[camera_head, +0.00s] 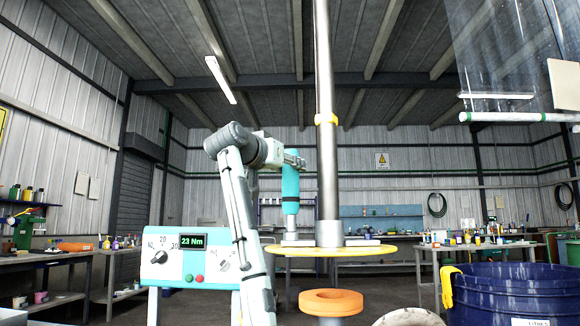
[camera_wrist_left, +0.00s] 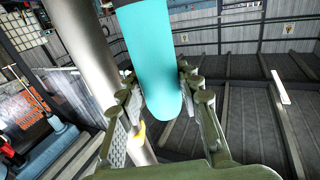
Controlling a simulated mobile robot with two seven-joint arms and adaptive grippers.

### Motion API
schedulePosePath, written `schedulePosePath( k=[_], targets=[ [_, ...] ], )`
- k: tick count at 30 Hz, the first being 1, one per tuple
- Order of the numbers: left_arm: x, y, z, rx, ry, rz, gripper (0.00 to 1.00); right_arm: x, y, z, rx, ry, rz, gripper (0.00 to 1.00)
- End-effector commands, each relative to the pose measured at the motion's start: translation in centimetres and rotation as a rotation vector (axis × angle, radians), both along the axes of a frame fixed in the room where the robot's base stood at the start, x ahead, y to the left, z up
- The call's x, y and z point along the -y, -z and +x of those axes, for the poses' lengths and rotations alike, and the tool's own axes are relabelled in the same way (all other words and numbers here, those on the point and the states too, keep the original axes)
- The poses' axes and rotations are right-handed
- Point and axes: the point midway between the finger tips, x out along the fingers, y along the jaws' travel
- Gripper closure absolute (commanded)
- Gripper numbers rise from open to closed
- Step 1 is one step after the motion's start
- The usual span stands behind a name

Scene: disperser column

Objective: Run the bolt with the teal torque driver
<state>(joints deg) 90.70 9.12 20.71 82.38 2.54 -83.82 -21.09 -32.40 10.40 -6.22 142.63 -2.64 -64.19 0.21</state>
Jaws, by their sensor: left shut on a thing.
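In the left wrist view the fingers of my left gripper (camera_wrist_left: 160,105) lie on both sides of the teal driver (camera_wrist_left: 152,60). The driver's lower tip points down over the left part of the yellow round plate (camera_head: 330,250). A pale fitting (camera_head: 291,238) sits under it; I cannot tell whether they touch. The bolt itself is not clearly visible. My right gripper is not in view.
The steel column (camera_head: 326,130) with a yellow collar stands just right of the driver. A control box (camera_head: 178,258) with a "23 Nm" display is at lower left. An orange ring (camera_head: 331,302) is below the plate. A blue tub (camera_head: 495,295) stands at lower right.

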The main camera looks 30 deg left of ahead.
Motion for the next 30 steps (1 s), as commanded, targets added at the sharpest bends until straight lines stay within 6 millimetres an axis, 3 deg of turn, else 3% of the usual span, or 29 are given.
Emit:
schedulePosePath(
  k=[11,30],
  targets=[
    [0.0,0.3,0.3,-0.015,0.002,-0.004,1.00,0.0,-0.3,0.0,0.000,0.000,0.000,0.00],
    [0.0,-3.9,0.1,-0.004,0.001,0.000,1.00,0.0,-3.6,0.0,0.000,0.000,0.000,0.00]
  ],
)
